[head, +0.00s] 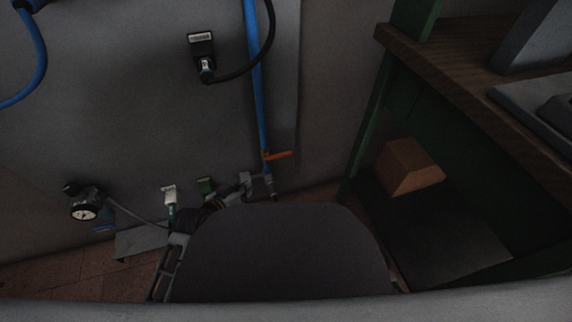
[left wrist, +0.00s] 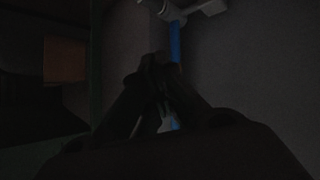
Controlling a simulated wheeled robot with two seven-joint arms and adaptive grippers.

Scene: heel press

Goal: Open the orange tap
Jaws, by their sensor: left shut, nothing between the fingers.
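The orange tap (head: 277,155) is a small lever on the blue vertical pipe (head: 257,95), near the pipe's lower end. In the head view the lever points right, across the pipe. My left gripper (head: 240,190) appears low and just left of the pipe, below the lever; it is dark and hard to make out. In the left wrist view its fingers (left wrist: 158,62) are shut and empty, in front of the blue pipe (left wrist: 175,42). I cannot make out the orange lever in that view. Contact with the tap is not visible. My right gripper is not in view.
A pressure gauge (head: 84,211) and a pale socket (head: 169,195) are at the left. A black cable hangs from a wall socket (head: 202,55). At the right, a green-framed bench (head: 450,75) holds a brown box (head: 409,167) below. Wall right of the pipe looks bare.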

